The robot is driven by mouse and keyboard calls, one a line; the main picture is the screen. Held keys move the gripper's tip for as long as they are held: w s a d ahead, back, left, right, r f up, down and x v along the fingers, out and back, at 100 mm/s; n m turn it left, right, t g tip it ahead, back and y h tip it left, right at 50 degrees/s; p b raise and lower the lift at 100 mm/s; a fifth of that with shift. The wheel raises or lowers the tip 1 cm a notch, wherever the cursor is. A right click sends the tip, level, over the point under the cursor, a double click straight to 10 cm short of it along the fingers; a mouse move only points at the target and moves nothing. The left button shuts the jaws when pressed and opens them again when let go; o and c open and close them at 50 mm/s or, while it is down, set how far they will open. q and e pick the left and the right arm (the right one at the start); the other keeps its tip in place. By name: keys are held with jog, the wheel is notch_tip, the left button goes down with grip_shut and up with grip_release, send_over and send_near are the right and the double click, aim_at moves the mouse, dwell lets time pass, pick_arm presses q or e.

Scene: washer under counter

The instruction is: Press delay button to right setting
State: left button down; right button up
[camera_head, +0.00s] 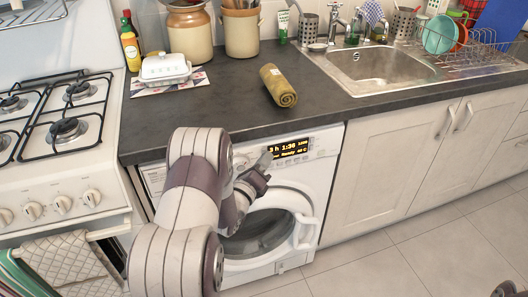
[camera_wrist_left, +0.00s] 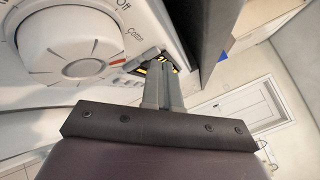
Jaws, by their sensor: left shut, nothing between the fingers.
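The white washer (camera_head: 322,172) stands under the counter, with its control panel along the top front. Its lit display (camera_head: 290,148) shows yellow text. My left gripper (camera_head: 265,161) is shut and empty, with its fingertips at the panel by the display's left end. In the left wrist view the shut fingers (camera_wrist_left: 162,78) point at the panel, partly covering yellow display markings. The round program knob (camera_wrist_left: 72,45) is left of them. Small buttons show around the display, but I cannot tell which is the delay button. Whether the fingertips touch the panel is unclear.
The washer's round door (camera_head: 262,232) is below my left gripper. The dark countertop (camera_head: 222,108) overhangs the panel and holds a rolled towel (camera_head: 279,86). A stove (camera_head: 60,190) is at left. White cabinets (camera_head: 430,145) are at right, with open floor in front.

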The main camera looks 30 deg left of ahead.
pick_arm(q)
jog(key=shift+s+d, duration=0.4)
jog(key=shift+d, duration=0.05)
jog(key=shift+s+d, duration=1.6)
jog(key=shift+d, duration=0.3)
dwell(2.0)
